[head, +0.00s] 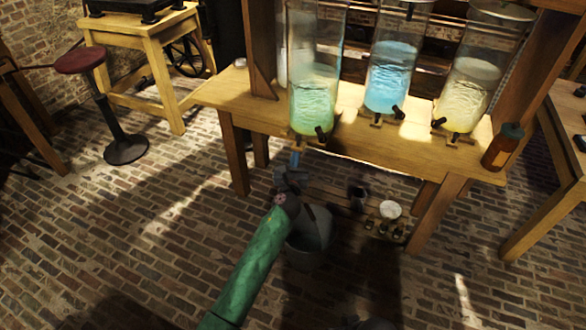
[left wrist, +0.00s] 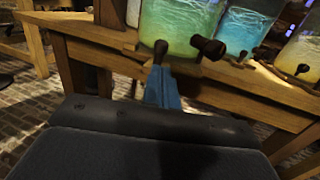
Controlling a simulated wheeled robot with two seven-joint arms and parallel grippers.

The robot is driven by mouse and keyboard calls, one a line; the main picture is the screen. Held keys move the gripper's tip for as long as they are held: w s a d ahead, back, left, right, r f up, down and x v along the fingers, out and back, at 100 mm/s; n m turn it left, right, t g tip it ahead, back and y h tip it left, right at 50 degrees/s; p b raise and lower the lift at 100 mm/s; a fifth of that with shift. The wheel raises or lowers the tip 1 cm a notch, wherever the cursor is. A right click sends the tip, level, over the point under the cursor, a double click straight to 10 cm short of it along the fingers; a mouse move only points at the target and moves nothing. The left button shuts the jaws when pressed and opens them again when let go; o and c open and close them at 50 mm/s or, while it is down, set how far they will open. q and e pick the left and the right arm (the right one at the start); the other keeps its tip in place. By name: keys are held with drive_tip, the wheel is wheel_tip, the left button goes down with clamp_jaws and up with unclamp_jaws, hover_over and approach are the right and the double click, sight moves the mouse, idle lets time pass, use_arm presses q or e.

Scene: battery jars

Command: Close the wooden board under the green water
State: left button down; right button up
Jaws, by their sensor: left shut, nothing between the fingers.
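The jar of green water (head: 313,95) stands at the left of the jars on the wooden table, and its lower part shows in the left wrist view (left wrist: 180,28). A dark tap (head: 320,132) sticks out near its base. The small wooden board (left wrist: 147,56) is at the table's front edge below the jar, with a dark knob (left wrist: 160,50) in front; much of it is hidden. My left gripper (head: 296,158) is shut and empty, its blue fingertips (left wrist: 160,75) just below the knob. I cannot tell whether they touch it. My right gripper is not clearly visible.
Jars of blue water (head: 390,78) and yellowish water (head: 466,92) stand to the right, with a brown bottle (head: 503,147) at the table's right end. A grey bucket (head: 308,240) stands below, partly behind my arm. A red stool (head: 80,60) is at left.

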use_arm(q)
approach(305, 134)
drive_tip(key=shift+w+a+r, duration=0.25)
drive_tip(key=shift+w+a, duration=0.15)
drive_tip(key=shift+a, duration=0.05)
drive_tip(key=shift+w+a+r, duration=0.25)
drive_tip(key=shift+w+a, duration=0.2)
drive_tip(key=shift+a, duration=0.05)
use_arm(e)
drive_tip(key=shift+s+d+r, duration=0.1)
drive_tip(key=shift+d+r, duration=0.1)
drive_tip(key=shift+d, duration=0.1)
use_arm(q)
drive_tip(key=shift+w, duration=0.1)
